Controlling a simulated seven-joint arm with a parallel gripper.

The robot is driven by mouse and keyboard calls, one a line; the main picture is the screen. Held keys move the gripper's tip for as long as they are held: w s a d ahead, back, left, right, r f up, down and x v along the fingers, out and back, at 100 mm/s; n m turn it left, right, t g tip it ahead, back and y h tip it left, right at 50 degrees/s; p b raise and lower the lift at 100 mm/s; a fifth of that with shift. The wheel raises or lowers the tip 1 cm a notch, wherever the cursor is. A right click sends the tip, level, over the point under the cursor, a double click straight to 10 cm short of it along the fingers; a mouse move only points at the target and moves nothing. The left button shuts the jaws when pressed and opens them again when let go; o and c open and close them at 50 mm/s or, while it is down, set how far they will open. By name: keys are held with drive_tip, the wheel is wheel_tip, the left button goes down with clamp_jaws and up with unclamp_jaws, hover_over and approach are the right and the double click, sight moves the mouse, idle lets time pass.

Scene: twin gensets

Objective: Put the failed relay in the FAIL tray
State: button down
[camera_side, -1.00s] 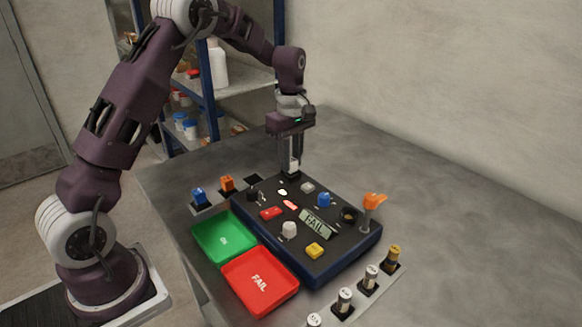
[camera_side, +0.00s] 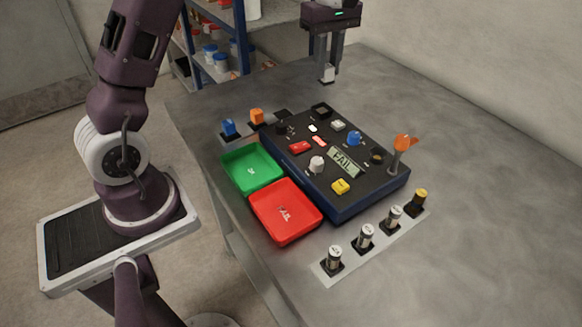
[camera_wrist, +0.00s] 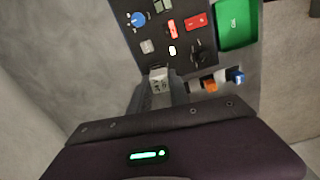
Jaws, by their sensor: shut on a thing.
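My gripper (camera_side: 327,76) is shut on a small pale relay (camera_side: 327,73) and holds it in the air above the far end of the test panel (camera_side: 352,205). In the wrist view the relay (camera_wrist: 159,80) sits between the fingertips, its marking too small to read. In the side view the panel's display (camera_side: 345,162) reads FAIL, and a dark square socket (camera_side: 321,110) at the panel's far corner is empty. The red FAIL tray (camera_side: 286,211) lies beside the panel at the front left and is empty. The green tray (camera_side: 252,167) beside it is also empty.
Blue (camera_side: 229,127) and orange (camera_side: 257,116) relays stand in a holder behind the green tray. An orange-handled lever (camera_side: 403,143) rises at the panel's right. Several cylindrical parts (camera_side: 364,238) stand in a front strip. The table at the right is clear.

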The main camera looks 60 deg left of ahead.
drive_tip(key=s+d+f+m, duration=0.2)
drive_tip(key=s+d+m, duration=0.45)
drive_tip(key=s, duration=0.35)
drive_tip(key=s+d+f+m, duration=0.2)
drive_tip(key=s+d+m, duration=0.3)
drive_tip(key=s+d, duration=0.4)
drive_tip(key=shift+m, duration=0.35)
drive_tip(key=f, duration=0.3)
drive_tip(key=s+f, duration=0.1)
drive_tip(key=f, duration=0.6)
drive_tip(key=shift+s+a+f, duration=0.25)
drive_tip(key=shift+s+f, duration=0.05)
drive_tip(key=shift+s, duration=0.05)
drive_tip(key=shift+f, duration=0.1)
drive_tip(key=c, duration=1.2)
unclamp_jaws()
